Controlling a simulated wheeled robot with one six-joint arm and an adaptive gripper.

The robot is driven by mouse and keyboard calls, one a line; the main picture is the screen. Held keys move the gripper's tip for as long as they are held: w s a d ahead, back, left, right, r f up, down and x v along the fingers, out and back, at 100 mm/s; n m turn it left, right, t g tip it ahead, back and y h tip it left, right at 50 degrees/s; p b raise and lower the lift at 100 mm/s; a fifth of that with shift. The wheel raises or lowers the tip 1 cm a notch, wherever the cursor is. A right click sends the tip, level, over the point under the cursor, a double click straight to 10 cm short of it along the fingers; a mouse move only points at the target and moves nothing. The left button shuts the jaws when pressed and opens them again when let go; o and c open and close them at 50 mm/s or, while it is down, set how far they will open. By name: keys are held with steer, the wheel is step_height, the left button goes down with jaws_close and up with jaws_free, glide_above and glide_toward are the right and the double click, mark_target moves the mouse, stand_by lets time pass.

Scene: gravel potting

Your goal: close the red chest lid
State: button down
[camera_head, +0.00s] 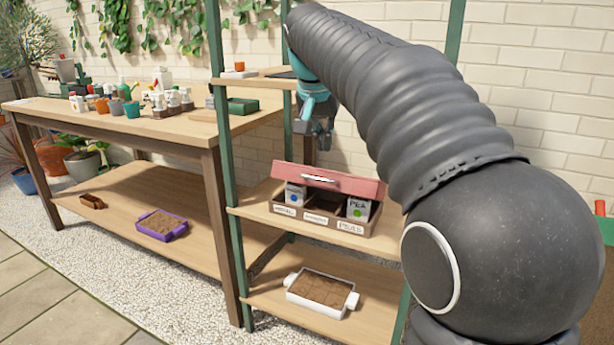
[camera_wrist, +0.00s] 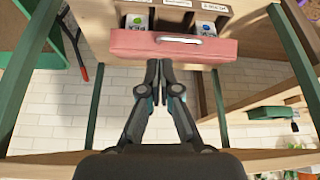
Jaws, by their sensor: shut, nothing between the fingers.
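The chest (camera_head: 318,218) stands on the middle shelf of the green-framed rack, with labelled compartments along its front. Its red lid (camera_head: 329,180) is raised at the back, tilted open, with a pale handle (camera_head: 319,178) on its face. White packets with a blue mark (camera_head: 295,194) and a green mark (camera_head: 358,209) stand in the outer compartments. In the head view my gripper (camera_head: 314,128) hangs above and behind the lid.
A white-handled tray of soil (camera_head: 320,290) sits on the lower shelf. The potting table (camera_head: 150,125) at left holds several small pots and bottles. A purple tray (camera_head: 162,225) lies on its lower board. Green rack posts (camera_head: 223,150) stand beside the chest.

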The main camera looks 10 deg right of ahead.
steer(key=m+b, duration=0.2)
glide_toward(318, 178)
steer(key=shift+h, duration=0.4)
steer(key=b+x, duration=0.1)
steer(key=x, duration=0.1)
steer(key=w+x, duration=0.1)
steer(key=x, duration=0.1)
steer(key=b+x, duration=0.1)
steer(key=x, duration=0.2)
steer(key=shift+w+d+r+b, duration=0.15)
steer(key=shift+r+b, duration=0.15)
steer(key=shift+r, duration=0.1)
